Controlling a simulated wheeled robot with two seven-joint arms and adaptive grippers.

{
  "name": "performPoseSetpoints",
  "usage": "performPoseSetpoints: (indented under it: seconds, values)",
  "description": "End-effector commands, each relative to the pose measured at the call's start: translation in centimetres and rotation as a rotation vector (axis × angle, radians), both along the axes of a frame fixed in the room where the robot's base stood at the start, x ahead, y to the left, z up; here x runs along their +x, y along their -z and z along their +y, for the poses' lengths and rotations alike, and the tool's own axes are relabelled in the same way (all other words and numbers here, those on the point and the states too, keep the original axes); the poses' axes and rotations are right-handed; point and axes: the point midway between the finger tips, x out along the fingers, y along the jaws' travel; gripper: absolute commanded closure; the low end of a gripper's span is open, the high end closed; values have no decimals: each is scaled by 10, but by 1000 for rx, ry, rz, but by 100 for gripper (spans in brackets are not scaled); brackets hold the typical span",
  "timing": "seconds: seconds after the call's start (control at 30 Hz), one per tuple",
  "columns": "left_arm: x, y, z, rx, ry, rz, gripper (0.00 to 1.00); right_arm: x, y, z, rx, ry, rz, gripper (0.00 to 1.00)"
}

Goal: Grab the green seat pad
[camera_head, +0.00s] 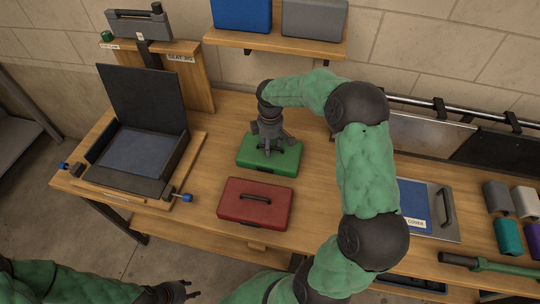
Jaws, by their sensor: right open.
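The green seat pad (284,166) lies flat on the wooden bench, behind the red pad. My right gripper (268,150) points down over the middle of the green pad and is open, its fingers around the spot where a handle would sit. The gripper hides that middle part, and I cannot tell whether the fingers touch the pad. My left gripper (178,292) is low at the bottom edge, in front of the bench and far from the pad. Its fingers are too small and cut off to judge.
A red pad (242,210) with a dark handle lies just in front of the green one. An open dark box fixture (140,155) stands at left. Blue and grey pads (240,14) sit on a shelf behind. A cover panel (412,205) lies at right.

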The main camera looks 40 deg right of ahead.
Motion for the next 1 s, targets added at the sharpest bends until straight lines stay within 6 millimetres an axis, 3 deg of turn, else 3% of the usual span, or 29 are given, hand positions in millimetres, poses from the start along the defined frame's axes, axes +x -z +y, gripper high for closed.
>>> performPoseSetpoints:
  seconds: [0.13, 0.3, 0.77, 1.0]
  values:
    - [0, -1, 0, 0, 0, 0, 60, 0, -1, 0, -1, 0, -1, 55]
    - [0, -1, 0, 0, 0, 0, 60, 0, -1, 0, -1, 0, -1, 100]
    - [0, -2, 0, 0, 0, 0, 60, 1, -4, 0, -1, 1, -2, 100]
    - [0, -9, 0, 0, 0, 0, 60, 1, -26, -1, -2, 1, -4, 100]
